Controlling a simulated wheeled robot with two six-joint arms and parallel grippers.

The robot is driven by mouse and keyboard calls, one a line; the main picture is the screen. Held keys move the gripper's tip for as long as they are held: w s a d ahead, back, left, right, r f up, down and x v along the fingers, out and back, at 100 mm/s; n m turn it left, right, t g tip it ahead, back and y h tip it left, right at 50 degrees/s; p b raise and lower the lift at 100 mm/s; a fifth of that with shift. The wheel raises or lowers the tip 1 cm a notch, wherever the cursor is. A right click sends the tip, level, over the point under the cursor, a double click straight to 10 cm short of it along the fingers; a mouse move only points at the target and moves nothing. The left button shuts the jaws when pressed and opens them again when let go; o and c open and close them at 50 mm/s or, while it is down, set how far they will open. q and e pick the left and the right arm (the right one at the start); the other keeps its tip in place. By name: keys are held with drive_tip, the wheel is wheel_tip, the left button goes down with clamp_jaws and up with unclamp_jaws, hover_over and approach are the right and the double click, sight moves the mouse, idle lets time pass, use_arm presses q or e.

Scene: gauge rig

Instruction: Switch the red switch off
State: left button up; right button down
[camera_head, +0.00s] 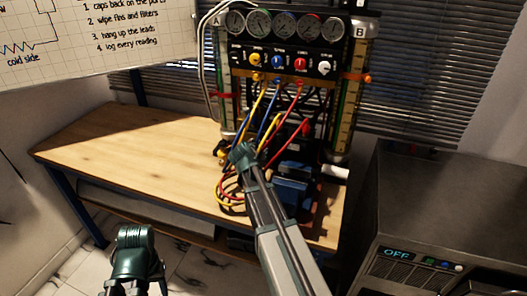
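A red knob (300,64) sits on the black gauge panel at the back of the bench, in a row with yellow, blue and white knobs. I cannot tell whether it is the red switch, or how it is set. A small red part (306,128) shows lower down among the hoses. My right gripper (243,153) is over the bench in front of the rig, beside the yellow and blue hoses; its fingers are too small and dark to read. My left gripper (136,238) is low at the left, in front of the bench and apart from the rig; its fingers are unclear.
The wooden bench (120,150) is clear at its left. Coloured hoses (229,198) loop over its right part, next to a blue device (291,185). A dark cabinet (455,195) with a lit "OFF" display (397,253) stands at the right. A whiteboard (90,40) hangs upper left.

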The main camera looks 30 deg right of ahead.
drive_tip(key=shift+w+d+r+p, duration=0.1)
drive_tip(key=shift+d+r+p, duration=0.05)
drive_tip(key=shift+r+p, duration=0.65)
use_arm(q)
drive_tip(key=shift+r, duration=0.8)
drive_tip(key=shift+d, duration=0.1)
